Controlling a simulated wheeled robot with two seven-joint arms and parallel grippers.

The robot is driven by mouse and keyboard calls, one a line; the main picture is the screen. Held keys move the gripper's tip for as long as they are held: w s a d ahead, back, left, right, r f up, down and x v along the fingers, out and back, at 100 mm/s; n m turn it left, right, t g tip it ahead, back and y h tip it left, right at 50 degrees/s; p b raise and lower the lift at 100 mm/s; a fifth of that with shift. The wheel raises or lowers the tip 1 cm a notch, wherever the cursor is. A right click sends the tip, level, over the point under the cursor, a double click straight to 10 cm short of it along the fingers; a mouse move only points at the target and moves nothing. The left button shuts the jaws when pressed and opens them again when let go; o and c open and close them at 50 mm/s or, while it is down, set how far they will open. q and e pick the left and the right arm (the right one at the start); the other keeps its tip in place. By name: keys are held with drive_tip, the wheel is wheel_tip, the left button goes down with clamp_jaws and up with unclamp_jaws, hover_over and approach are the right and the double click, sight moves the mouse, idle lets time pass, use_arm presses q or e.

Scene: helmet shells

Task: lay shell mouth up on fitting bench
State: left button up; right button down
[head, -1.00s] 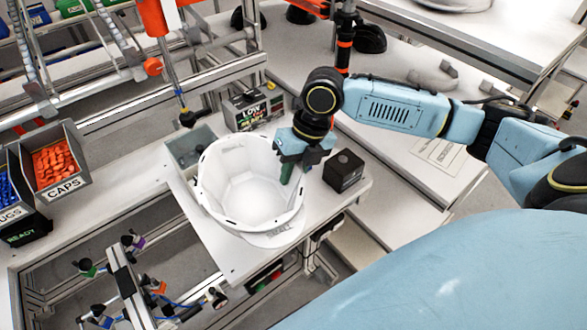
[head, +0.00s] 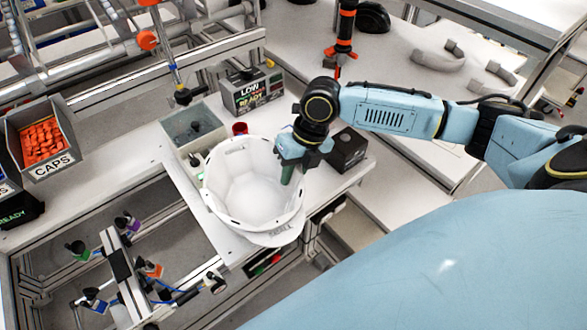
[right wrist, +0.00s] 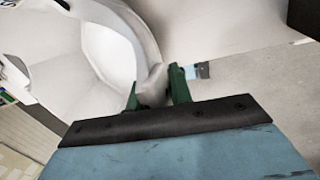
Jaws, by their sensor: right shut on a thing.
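A white helmet shell (head: 246,190) is mouth up over the white fitting bench (head: 225,245), its hollow inside facing me and its brim toward the bench's near edge. My right gripper (head: 288,172) is shut on the shell's right rim. In the right wrist view the green fingers (right wrist: 156,92) pinch the rim of the shell (right wrist: 108,55) between them. Whether the shell's underside touches the bench is hidden. My left gripper is not in view.
A grey bin (head: 192,128) stands behind the shell, with a red cup (head: 240,129) nearby. A black box (head: 346,150) sits right of my gripper. Orange caps (head: 42,142) fill a left bin.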

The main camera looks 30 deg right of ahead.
drive_tip(key=c, duration=1.2)
unclamp_jaws()
drive_tip(key=shift+o, duration=0.2)
drive_tip(key=shift+f, duration=0.1)
drive_tip(key=b+v, duration=0.1)
drive_tip(key=v, duration=1.2)
drive_tip(key=shift+r, duration=0.3)
drive_tip(key=shift+s+f, duration=0.1)
drive_tip(key=shift+s, duration=0.05)
